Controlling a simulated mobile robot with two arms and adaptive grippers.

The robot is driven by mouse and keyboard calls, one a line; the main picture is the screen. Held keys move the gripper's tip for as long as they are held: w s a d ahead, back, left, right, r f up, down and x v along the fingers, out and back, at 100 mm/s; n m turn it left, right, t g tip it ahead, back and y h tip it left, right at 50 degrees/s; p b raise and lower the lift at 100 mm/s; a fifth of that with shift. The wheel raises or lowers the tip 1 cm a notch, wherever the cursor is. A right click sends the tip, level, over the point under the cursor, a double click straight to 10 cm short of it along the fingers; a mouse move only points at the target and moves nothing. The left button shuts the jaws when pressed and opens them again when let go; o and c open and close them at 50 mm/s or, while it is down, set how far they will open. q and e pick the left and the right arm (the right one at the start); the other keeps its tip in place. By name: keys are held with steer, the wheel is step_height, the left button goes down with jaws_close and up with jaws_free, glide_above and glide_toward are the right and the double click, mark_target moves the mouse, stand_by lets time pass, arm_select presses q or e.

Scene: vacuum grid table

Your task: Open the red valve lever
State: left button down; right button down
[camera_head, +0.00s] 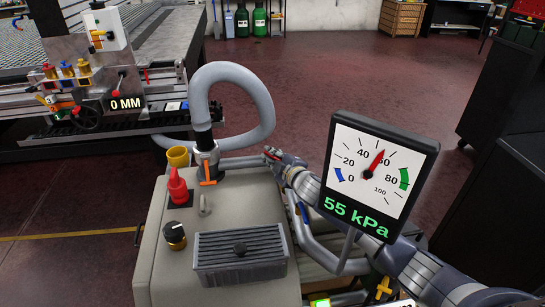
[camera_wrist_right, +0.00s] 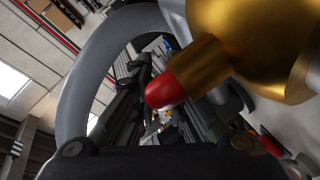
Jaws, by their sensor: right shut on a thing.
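The red valve lever (camera_head: 271,153) shows as a small red piece at the back right of the beige vacuum unit (camera_head: 220,190). My right gripper (camera_head: 275,157) is shut on it, its arm coming in from the lower right. In the right wrist view, the lever's rounded red end (camera_wrist_right: 165,91) sits between my dark fingers, beside a gold-coloured valve body (camera_wrist_right: 245,30). Much of the lever is hidden, so I cannot tell its full angle. The gauge (camera_head: 374,175) reads 55 kPa. My left gripper is not in view.
A grey hose (camera_head: 240,75) loops up from the unit just left of my right gripper. A red knob (camera_head: 178,188), an orange lever (camera_head: 207,170) and a black dial (camera_head: 175,235) are on the unit. The grid table (camera_head: 160,35) stands behind left. Open floor lies behind.

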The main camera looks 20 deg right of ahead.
mark_target(276, 158)
steer(key=c, duration=1.6)
jaws_free()
steer(key=shift+d, duration=0.1)
steer(key=shift+s, duration=0.15)
steer(key=shift+v, duration=3.6)
